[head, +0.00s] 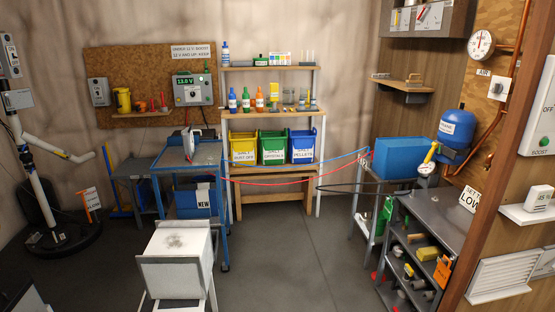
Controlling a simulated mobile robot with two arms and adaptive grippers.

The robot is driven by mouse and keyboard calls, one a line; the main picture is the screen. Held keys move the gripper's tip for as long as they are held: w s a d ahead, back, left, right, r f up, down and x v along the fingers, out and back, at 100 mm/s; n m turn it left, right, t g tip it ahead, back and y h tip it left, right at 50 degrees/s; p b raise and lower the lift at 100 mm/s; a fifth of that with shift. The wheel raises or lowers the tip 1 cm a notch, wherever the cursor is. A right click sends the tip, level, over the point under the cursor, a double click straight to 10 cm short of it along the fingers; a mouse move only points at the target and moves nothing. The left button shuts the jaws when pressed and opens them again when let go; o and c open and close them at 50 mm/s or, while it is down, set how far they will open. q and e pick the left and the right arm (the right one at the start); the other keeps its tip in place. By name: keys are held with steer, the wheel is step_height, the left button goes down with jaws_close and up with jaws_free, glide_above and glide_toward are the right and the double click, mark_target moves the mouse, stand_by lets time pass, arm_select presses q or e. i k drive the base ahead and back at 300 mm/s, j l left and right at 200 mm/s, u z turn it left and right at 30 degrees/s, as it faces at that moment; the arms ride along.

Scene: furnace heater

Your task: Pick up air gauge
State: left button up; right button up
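A round white dial gauge (481,43) is mounted on the wooden wall panel at the upper right, above a small sign reading "AIR" (484,72). A second, smaller gauge with a white dial (426,169) and a yellow upper part (431,153) is by the front right end of the blue box, near the blue tank. I cannot tell from this view which of the two is the air gauge. Neither of my grippers shows in the head view.
A dark shelf cart (437,220) with tools stands below the blue tank (457,128). A blue box (396,158) sits on a stand beside it. A white block (175,262) stands in front. Red and blue lines (290,182) cross the room. Floor (275,250) is clear in the middle.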

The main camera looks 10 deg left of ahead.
mark_target(187, 136)
steer(key=i+z, duration=0.3)
steer(key=i, duration=1.4)
steer(key=i+j+u, duration=0.1)
steer(key=i+u, duration=0.2)
steer(key=u, duration=0.2)
steer(key=i+u, duration=0.35)
steer(key=u, duration=0.15)
steer(key=i+l+u, duration=0.2)
steer(key=u, duration=0.3)
steer(key=i+l, duration=0.05)
steer(key=i, duration=0.05)
